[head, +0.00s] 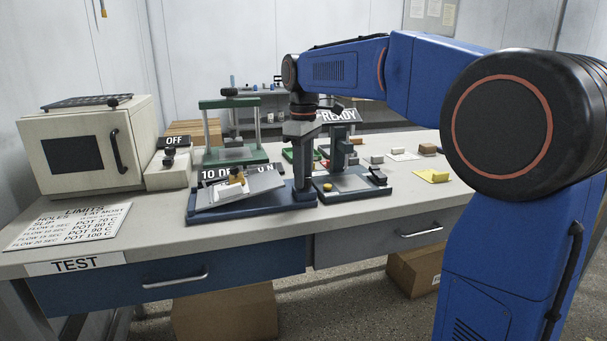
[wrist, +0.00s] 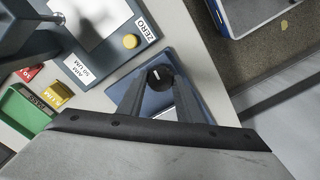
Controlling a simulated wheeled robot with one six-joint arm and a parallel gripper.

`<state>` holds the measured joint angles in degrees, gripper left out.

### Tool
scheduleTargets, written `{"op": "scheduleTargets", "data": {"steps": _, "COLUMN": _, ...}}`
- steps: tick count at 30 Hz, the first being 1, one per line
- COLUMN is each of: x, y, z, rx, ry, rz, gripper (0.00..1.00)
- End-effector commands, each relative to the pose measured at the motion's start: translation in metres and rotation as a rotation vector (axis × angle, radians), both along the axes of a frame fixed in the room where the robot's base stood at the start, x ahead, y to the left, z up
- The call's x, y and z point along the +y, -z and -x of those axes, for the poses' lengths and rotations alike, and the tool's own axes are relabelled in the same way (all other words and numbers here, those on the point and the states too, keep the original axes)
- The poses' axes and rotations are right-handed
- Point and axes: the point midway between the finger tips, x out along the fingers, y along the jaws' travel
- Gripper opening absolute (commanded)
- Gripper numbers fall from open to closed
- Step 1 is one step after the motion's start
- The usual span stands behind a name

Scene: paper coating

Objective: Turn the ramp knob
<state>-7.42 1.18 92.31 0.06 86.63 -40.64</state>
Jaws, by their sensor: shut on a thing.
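The ramp knob (wrist: 159,76) is a round black knob with a white mark, seen in the wrist view on a dark blue base plate. My gripper (wrist: 156,88) has its two fingers on either side of it, shut on it. In the head view my gripper (head: 304,198) points straight down at the right end of the ramp's blue base (head: 215,213), and the knob is hidden there. The tilted grey ramp plate (head: 262,187) stands to the left of my gripper, with an amber piece (head: 237,175) on it. A sign partly reading "10 DEG" (head: 214,173) is behind, partly covered.
A gauge with a yellow button (head: 327,187) stands close to the right of my gripper; its ZERO label (wrist: 146,29) shows in the wrist view. A green press (head: 229,103) is behind the ramp. A white oven (head: 85,145) stands at left.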

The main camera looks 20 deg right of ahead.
Motion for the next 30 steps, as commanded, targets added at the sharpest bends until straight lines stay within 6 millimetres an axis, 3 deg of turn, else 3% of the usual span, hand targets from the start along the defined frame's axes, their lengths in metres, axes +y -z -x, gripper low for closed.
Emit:
{"op": "scheduleTargets", "data": {"steps": 11, "x": -0.0001, "y": 0.0001, "z": -0.0001, "rx": -0.003, "ry": 0.139, "rz": 0.002, "gripper": 0.10}}
{"op": "scheduleTargets", "data": {"steps": 30, "x": -0.0010, "y": 0.0002, "z": -0.0006, "rx": -0.002, "ry": 0.674, "rz": 0.001, "gripper": 0.10}}
